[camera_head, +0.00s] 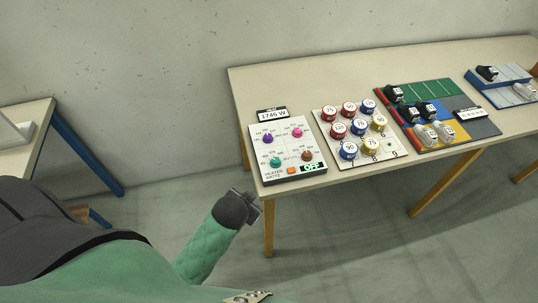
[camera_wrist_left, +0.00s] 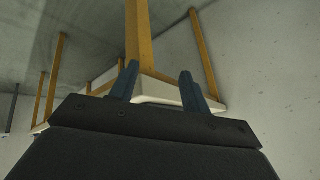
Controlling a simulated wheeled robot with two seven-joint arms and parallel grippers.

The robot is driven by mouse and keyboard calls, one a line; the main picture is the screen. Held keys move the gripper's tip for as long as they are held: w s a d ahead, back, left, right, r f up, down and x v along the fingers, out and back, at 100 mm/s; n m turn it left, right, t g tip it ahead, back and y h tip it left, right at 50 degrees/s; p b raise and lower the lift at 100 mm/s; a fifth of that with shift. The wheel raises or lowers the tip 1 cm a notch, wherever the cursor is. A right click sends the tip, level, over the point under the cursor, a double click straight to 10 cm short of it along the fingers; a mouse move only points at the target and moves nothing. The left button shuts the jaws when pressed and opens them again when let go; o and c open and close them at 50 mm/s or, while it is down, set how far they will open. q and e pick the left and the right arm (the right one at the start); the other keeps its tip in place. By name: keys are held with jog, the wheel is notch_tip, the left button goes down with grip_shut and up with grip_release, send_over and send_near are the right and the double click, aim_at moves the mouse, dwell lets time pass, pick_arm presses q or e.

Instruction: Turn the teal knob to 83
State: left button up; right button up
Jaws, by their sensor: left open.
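The teal knob (camera_head: 275,162) sits at the lower left of the white heater panel (camera_head: 288,151) at the table's left end. Its pointer setting is too small to read. My left gripper (camera_head: 257,204) is in front of the table's left corner, below the panel and apart from it. In the left wrist view its two dark fingers (camera_wrist_left: 158,88) stand apart with nothing gripped, facing the table's underside and legs. My right gripper does not show.
Purple (camera_head: 267,139), pink (camera_head: 297,132) and brown (camera_head: 306,155) knobs share the panel. A display (camera_head: 272,113) reads 1746 W; a sign (camera_head: 312,167) reads OFF. A board of numbered caps (camera_head: 354,131) stands to the right. A table leg (camera_head: 269,225) is close to my left gripper.

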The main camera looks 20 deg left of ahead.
pick_arm(q)
jog(key=w+d+r+m+t+h, duration=0.1)
jog(key=w+d+r+m+t, duration=0.1)
jog(key=w+r+m+t, duration=0.45)
jog(key=w+d+r+m+t+h, duration=0.1)
jog(key=w+d+r+m+t, duration=0.2)
jog(key=w+r, duration=0.8)
jog(key=s+d+r+m+g+h, duration=0.2)
jog(key=d+r+m+h, duration=0.5)
jog(key=m, duration=0.4)
jog(key=s+d+r+m+g+h, duration=0.1)
jog(key=d+r+m+g+h, duration=0.2)
jog(key=d+r+m+h, duration=0.6)
jog(key=m+g+y, duration=1.2)
jog(key=m+y, duration=0.1)
jog(key=m, duration=0.9)
send_near(275, 159)
jog(key=shift+p+x, duration=0.8)
jog(key=shift+x, duration=0.2)
jog(key=shift+p+x, duration=1.2)
jog(key=shift+x, duration=1.75)
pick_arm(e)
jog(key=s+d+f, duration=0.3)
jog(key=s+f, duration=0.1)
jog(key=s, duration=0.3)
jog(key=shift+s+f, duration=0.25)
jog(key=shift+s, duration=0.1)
